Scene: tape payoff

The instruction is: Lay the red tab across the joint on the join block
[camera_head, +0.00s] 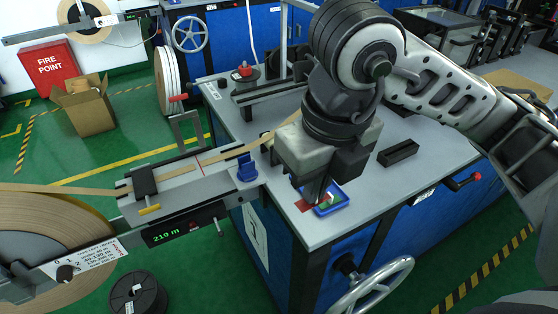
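The join block (215,182) is a grey block at centre left, with tan tape running along it. A thin red line crosses the tape near its middle. A black clamp (144,182) sits at its left end. My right gripper (317,195) points down over a small blue tray (336,207) near the table's front left corner. Red (303,206) and green patches show at and in the tray beside the fingers. The fingers partly hide the tray, and I cannot tell whether they hold a red tab. My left gripper is not in view.
A small blue holder (246,170) stands at the block's right end. A black block (398,152) lies right of my gripper on the grey table (375,190).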

